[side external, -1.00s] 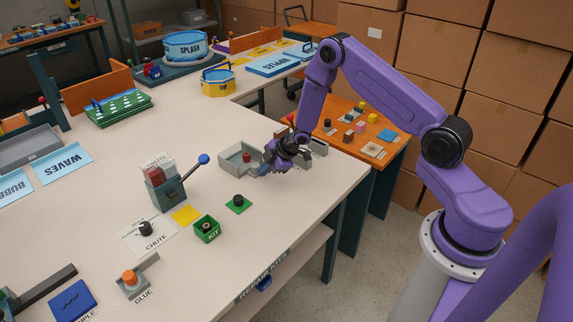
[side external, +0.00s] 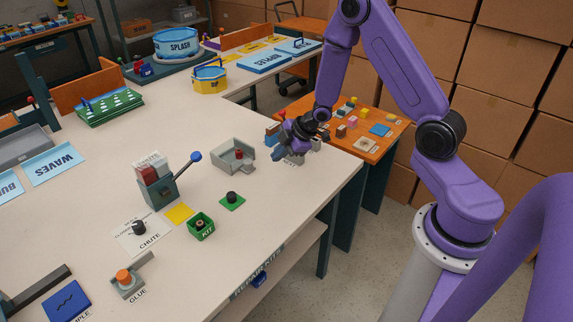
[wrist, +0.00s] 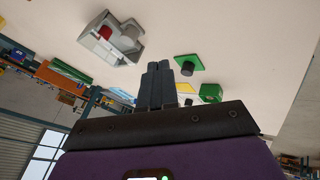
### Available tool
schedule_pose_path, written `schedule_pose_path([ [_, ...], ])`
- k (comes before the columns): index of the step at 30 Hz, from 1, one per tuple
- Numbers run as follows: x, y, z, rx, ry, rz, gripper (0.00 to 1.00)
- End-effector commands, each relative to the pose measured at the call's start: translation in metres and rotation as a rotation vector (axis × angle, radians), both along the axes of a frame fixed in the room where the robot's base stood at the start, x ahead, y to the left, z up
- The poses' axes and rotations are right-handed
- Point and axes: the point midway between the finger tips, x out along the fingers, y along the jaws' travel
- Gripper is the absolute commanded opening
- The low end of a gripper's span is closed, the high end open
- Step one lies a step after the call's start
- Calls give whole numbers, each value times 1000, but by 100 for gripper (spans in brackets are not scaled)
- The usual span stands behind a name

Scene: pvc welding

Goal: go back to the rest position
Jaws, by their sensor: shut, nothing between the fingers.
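My gripper (side external: 283,152) is on the purple arm, above the far right part of the white table (side external: 110,180). In the wrist view its two fingers (wrist: 157,75) are together with nothing between them. A grey tray (side external: 222,163) with a red-topped piece in it stands left of my gripper and apart from it. The tray also shows in the wrist view (wrist: 124,48). A small grey fixture with a blue part (side external: 271,136) is close behind my gripper and partly hidden by it.
A green pad with a black knob (side external: 232,197), a green KIT box (side external: 201,227) and a machine with a blue-knobbed lever (side external: 158,190) stand on the table. An orange side table (side external: 372,150) with small blocks is beyond the right edge. Cardboard boxes (side external: 500,110) are stacked behind.

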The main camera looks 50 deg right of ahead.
Motion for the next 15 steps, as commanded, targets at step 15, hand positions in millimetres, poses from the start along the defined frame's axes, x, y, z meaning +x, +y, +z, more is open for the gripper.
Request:
schedule_pose_path([
  [15, -102, 104, 98, -89, 219, -63, 0],
])
